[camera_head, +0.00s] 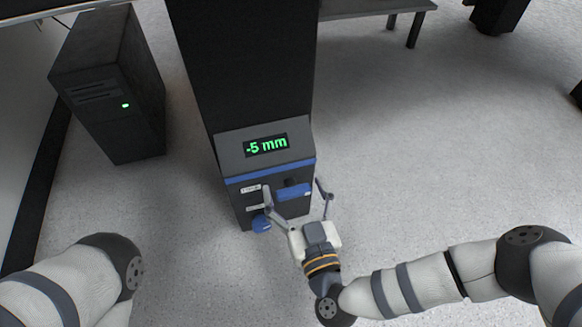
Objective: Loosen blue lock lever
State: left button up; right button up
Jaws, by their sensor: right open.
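The blue lock lever (294,192) sits on the front of a dark cabinet with a blue stripe, below a display (266,145) that reads "-5 mm" in green. The lever lies roughly level, with a dark hub above it. My right gripper (297,197) is open, with one finger to the left of the lever and one to the right. I cannot tell whether either finger touches it. A blue knob (261,223) is lower left on the same front, close to the left finger. My left arm shows at the lower left, but its gripper is out of view.
The tall black column (245,65) rises behind the display. A black computer tower (112,90) with a green light stands on the floor to the left. A grey bench (375,8) is at the back right. The floor to the right is clear.

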jog(key=shift+w+a, duration=0.15)
jog(key=shift+w, duration=0.1)
jog(key=shift+r, duration=0.1)
jog(key=shift+s, duration=0.1)
jog(key=shift+c, duration=0.2)
jog(key=c, duration=1.1)
jog(key=shift+c, duration=0.2)
